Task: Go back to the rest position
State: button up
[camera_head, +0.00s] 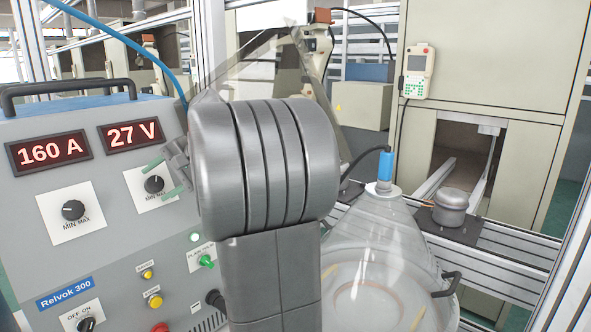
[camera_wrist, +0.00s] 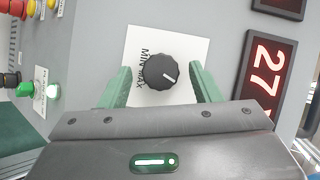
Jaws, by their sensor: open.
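My gripper (camera_head: 163,178) is at the front of the grey welding power source (camera_head: 110,245), partly hidden behind my own arm in the head view. Its two green fingers also show in the wrist view (camera_wrist: 163,86). They are spread apart on either side of the black MIN/MAX knob (camera_wrist: 160,71) under the 27 V display (camera_head: 135,134). Gaps show between the fingers and the knob, and nothing is held. The same knob (camera_head: 154,184) shows in the head view. My large grey arm link fills the middle of the head view.
A second knob (camera_head: 73,210) sits under the 160 A display (camera_head: 48,152). Buttons and a lit green lamp (camera_head: 195,237) are lower on the panel. At right are a transparent cover (camera_head: 375,245), a grey compressor part (camera_head: 451,207) on rails and a wall-mounted pendant (camera_head: 416,72).

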jog(key=m+y+b, duration=0.1)
jog(key=m, duration=0.3)
jog(key=shift+f+t+y+b, duration=0.4)
jog(key=m, duration=0.2)
jog(key=m+t+y+b, duration=0.1)
jog(key=m, duration=0.1)
jog(key=shift+s+f+t+y, duration=0.1)
jog(key=shift+s+t+y, duration=0.1)
jog(key=shift+t+y, duration=0.1)
jog(key=m+t, duration=0.1)
jog(key=m, duration=0.1)
jog(key=m+t+b, duration=0.1)
jog(key=m, duration=0.2)
jog(key=shift+s+y, duration=0.15)
jog(key=shift+y, duration=0.15)
jog(key=m+t, duration=0.1)
jog(key=m, duration=0.2)
jog(key=m+t+p, duration=0.1)
jog(key=m+t, duration=0.1)
jog(key=m, duration=0.1)
jog(key=shift+s+a+m+t, duration=0.1)
jog(key=shift+m+t, duration=0.2)
jog(key=shift+m, duration=0.1)
